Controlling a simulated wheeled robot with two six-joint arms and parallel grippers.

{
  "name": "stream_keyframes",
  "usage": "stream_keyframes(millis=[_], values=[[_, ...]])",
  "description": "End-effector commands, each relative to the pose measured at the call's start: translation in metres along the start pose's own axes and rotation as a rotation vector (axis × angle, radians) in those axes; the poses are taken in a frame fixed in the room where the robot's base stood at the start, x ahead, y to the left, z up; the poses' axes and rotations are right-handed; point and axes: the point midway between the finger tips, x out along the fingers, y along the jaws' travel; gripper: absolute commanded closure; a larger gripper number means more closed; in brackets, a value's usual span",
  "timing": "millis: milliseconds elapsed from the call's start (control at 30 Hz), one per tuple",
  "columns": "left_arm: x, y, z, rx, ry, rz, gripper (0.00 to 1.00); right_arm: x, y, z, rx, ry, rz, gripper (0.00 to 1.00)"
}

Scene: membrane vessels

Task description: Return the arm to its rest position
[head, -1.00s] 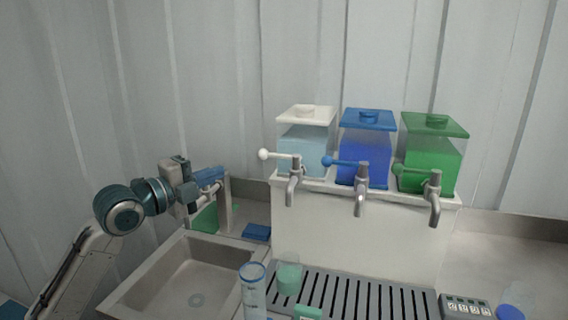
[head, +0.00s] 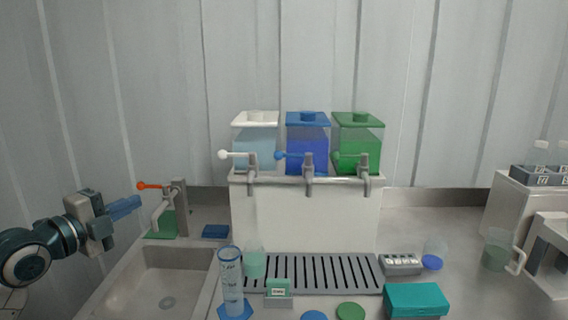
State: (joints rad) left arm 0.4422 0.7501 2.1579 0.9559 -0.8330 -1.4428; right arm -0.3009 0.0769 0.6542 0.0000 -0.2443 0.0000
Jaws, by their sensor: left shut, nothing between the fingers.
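My left arm comes in from the left edge in the head view. Its gripper (head: 124,208) is shut and empty, with blue fingers pointing right. It is in the air to the left of the sink tap (head: 168,205), which has an orange lever (head: 152,186). The fingers look close to the tap in the picture, with a gap between them. My right gripper is not in view.
Three vessels, white-lidded (head: 256,145), blue (head: 307,142) and green (head: 358,143), stand on a white stand (head: 300,220) with taps. A sink (head: 165,280), graduated cylinder (head: 232,280), drain grate (head: 330,272) and teal box (head: 415,300) lie in front. A rack (head: 537,176) stands right.

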Motion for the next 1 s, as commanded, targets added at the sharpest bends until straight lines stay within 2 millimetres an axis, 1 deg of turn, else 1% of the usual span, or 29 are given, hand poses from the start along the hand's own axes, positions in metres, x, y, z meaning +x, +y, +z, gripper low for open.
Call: stream_keyframes(millis=[33,167,267,467,567,667,700,767,800,867,900,1000], values=[[0.001,0.011,-0.002,-0.025,-0.003,0.018,1.00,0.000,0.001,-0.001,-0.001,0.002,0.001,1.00],[0.001,0.038,-0.007,-0.091,-0.020,0.065,1.00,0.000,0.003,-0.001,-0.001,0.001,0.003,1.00],[0.000,0.062,-0.012,-0.150,-0.037,0.107,1.00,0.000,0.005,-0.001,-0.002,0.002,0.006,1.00],[-0.007,0.125,-0.025,-0.314,-0.098,0.216,1.00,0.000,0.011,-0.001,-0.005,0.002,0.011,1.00],[-0.016,0.165,-0.036,-0.424,-0.150,0.284,1.00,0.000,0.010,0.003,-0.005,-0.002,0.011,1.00],[-0.034,0.215,-0.051,-0.571,-0.233,0.368,1.00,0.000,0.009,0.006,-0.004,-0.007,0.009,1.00],[-0.044,0.239,-0.059,-0.641,-0.279,0.407,1.00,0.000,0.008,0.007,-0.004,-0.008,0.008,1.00],[-0.063,0.273,-0.071,-0.751,-0.361,0.465,1.00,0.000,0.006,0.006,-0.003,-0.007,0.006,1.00],[-0.077,0.294,-0.080,-0.824,-0.420,0.498,1.00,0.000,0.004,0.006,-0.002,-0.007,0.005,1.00],[-0.100,0.323,-0.093,-0.931,-0.519,0.544,1.00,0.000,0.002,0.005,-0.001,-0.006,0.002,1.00],[-0.116,0.340,-0.101,-0.998,-0.587,0.569,1.00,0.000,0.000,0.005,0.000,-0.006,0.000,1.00],[-0.154,0.373,-0.120,-1.138,-0.749,0.613,1.00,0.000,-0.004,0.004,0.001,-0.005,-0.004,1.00]])
